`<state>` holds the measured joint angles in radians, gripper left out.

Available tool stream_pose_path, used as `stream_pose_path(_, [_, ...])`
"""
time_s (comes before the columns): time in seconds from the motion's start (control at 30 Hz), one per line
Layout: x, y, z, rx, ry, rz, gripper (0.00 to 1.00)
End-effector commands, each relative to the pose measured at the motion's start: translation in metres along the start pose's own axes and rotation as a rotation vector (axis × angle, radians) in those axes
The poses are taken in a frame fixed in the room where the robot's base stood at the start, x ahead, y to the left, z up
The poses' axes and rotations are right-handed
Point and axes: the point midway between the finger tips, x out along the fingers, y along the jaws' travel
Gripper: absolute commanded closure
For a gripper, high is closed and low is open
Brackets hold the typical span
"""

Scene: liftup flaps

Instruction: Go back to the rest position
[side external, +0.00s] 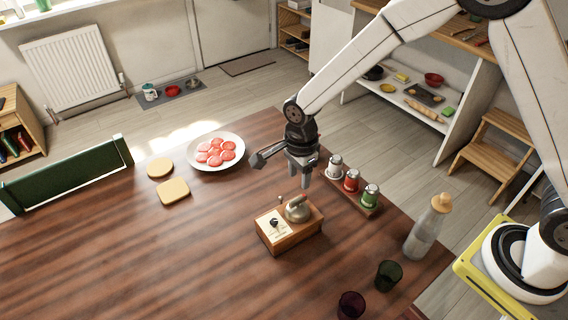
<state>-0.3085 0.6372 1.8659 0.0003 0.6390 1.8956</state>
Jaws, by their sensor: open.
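My gripper (300,176) hangs above the wooden table (120,245), pointing down. Its two fingers are apart and nothing shows between them. It is above and just behind a small wooden box (288,232) with a rounded metal piece (298,208) and a dark knob on its top. The fingertips look clear of the box, though the exact height gap is hard to tell.
A rack with several shakers (352,181) stands close right of my gripper. A bottle (426,228) and two dark glasses (388,275) are at the right. A plate of red slices (216,138) and two bread slices (173,191) lie left. The front left is clear.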

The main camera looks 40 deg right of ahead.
Motion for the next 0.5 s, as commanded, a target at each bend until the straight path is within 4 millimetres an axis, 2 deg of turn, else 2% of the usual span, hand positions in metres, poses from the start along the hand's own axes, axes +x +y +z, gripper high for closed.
stream_pose_path(0.5, [-0.004, 0.0021, -0.0046, -0.039, -0.002, -0.006, 0.47])
